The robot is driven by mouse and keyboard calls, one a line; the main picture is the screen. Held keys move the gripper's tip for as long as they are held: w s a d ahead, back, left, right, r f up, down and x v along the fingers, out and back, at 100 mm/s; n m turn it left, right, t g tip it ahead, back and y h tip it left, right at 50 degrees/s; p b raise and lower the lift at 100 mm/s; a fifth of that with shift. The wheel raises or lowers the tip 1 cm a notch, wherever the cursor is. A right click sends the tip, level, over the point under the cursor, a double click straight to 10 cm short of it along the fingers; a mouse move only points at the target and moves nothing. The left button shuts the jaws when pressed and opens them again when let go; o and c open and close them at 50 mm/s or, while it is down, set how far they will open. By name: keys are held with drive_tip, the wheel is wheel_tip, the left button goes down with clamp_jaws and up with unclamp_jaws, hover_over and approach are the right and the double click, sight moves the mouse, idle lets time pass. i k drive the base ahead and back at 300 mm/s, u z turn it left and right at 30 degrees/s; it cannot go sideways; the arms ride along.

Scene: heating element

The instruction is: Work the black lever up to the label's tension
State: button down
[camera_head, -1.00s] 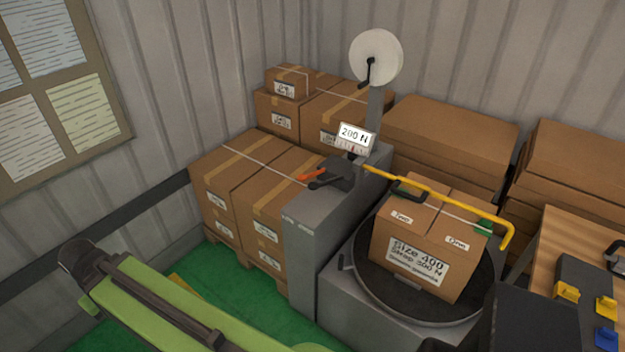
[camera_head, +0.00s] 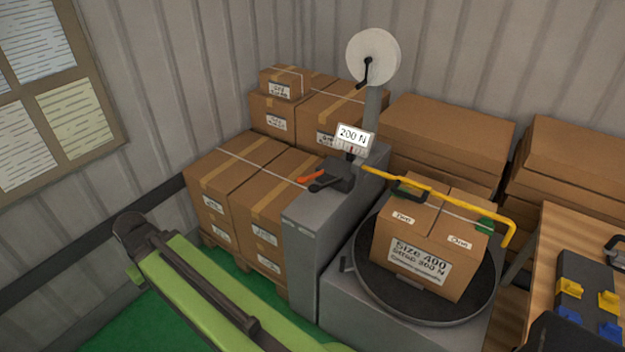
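The black lever (camera_head: 328,184) sticks out to the left from the dark tool head on top of a grey machine column (camera_head: 318,235). An orange lever (camera_head: 311,176) lies just above it. A small display (camera_head: 351,138) over the head reads 200 N. A carton (camera_head: 422,235) stands on a round black turntable (camera_head: 375,298); its white label (camera_head: 419,261) appears to read "Size 400, Strap 300 N". A strap crosses its top. My green arm link lies at the lower left, apart from the levers. My gripper is not in view.
A yellow bar (camera_head: 440,190) reaches over the carton. Strapped cartons (camera_head: 235,180) stand left of the column, flat brown stacks (camera_head: 445,130) behind. A wooden table (camera_head: 555,235) with blue and yellow parts is at right. Green floor (camera_head: 150,315) is open at lower left.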

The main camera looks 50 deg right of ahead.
sight(314, 188)
drive_tip(key=u, duration=0.05)
drive_tip(key=i, duration=0.95)
drive_tip(key=z, duration=0.05)
